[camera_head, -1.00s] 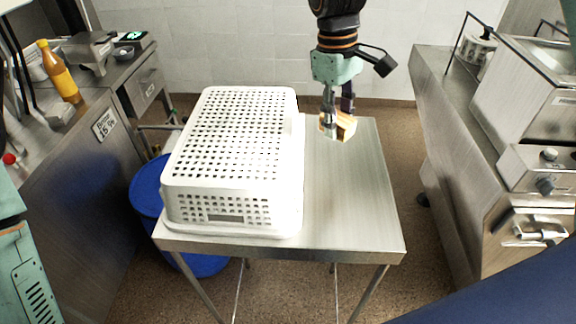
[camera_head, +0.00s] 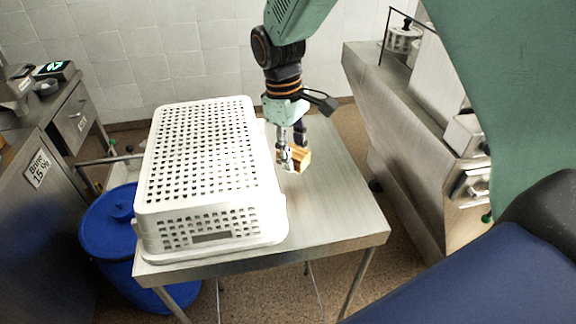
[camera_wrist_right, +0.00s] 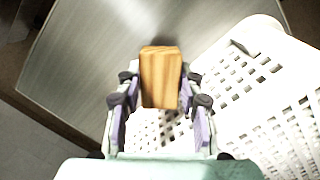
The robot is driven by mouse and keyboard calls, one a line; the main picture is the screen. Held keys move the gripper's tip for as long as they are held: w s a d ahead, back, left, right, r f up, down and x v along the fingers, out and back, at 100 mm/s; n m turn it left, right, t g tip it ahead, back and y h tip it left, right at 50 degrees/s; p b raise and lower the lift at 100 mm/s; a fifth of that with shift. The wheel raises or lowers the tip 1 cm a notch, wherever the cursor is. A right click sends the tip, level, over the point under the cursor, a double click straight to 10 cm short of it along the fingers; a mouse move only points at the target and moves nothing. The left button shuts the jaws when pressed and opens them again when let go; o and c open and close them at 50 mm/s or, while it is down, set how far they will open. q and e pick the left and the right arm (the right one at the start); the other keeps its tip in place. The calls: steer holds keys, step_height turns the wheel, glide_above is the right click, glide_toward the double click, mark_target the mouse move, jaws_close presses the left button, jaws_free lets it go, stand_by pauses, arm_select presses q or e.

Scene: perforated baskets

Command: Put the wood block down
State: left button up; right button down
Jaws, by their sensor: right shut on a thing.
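The wood block (camera_head: 303,160) is small and light brown. My right gripper (camera_head: 292,160) is shut on it, above the steel table (camera_head: 335,205) just right of the white basket. In the right wrist view the block (camera_wrist_right: 160,78) sits between the two fingers of my right gripper (camera_wrist_right: 160,95), with bare table beyond it. I cannot tell the exact gap between block and table. My left gripper is not in any view.
An upturned white perforated basket (camera_head: 210,165) covers the table's left part. The table's right part is bare. A blue barrel (camera_head: 115,225) stands at the lower left. Steel counters stand left (camera_head: 75,120) and right (camera_head: 385,110).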

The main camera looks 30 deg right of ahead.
mark_target(295, 177)
steer(key=shift+s+d+f, duration=0.1)
steer(key=shift+d+f, duration=0.05)
steer(key=shift+f, duration=0.15)
steer(key=f, duration=0.3)
steer(key=shift+s+d, duration=0.1)
steer(key=shift+d, duration=0.3)
steer(key=shift+a+f, duration=0.1)
steer(key=shift+f, duration=0.2)
steer(key=shift+w+a, duration=0.25)
steer(key=shift+w, duration=0.05)
steer(key=shift+s+d+f, duration=0.1)
steer(key=shift+s+d, duration=0.05)
steer(key=shift+s, duration=0.05)
steer(key=c, duration=1.2)
jaws_free()
steer(key=shift+s+d, duration=0.1)
steer(key=shift+d, duration=0.05)
steer(key=o, duration=0.3)
steer(key=shift+w+f, duration=0.1)
steer(key=shift+w, duration=0.1)
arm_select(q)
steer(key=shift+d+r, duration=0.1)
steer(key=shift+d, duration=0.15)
arm_select(e)
steer(key=shift+o, duration=0.2)
steer(key=shift+a, duration=0.25)
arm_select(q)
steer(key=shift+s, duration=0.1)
